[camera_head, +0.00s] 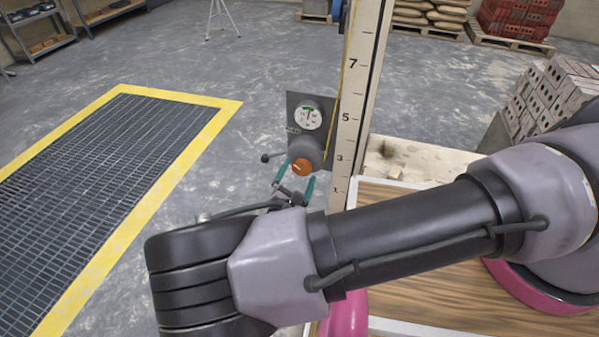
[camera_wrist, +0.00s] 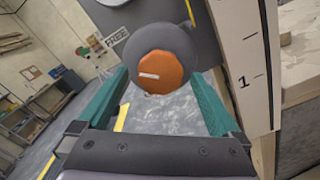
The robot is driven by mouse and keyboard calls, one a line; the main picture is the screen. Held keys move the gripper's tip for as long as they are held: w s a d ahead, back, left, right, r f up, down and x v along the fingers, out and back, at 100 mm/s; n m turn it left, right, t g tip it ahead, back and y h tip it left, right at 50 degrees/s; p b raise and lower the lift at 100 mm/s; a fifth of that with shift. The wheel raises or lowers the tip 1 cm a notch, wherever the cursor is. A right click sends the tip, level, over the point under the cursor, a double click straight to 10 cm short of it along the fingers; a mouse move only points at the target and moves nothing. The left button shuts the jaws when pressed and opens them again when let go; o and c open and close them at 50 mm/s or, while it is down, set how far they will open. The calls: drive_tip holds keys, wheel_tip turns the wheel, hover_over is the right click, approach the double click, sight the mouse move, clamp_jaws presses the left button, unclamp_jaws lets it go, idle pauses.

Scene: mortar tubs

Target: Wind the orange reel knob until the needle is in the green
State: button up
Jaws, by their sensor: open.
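A small lever with a dark ball (camera_head: 265,158) sticks out left of the hub. My gripper (camera_head: 294,181) is open, its teal fingers on either side of the knob with gaps visible in the wrist view (camera_wrist: 160,85).
A tall numbered board (camera_head: 358,90) stands close along the right of the plate. A wooden tabletop (camera_head: 440,270) lies below my arm. A yellow-edged floor grate (camera_head: 90,170) is at the left. Bricks (camera_head: 552,95) are stacked at the right.

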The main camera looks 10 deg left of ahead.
drive_tip(key=s, duration=0.9)
drive_tip(key=shift+s+a, duration=0.4)
idle(0.6)
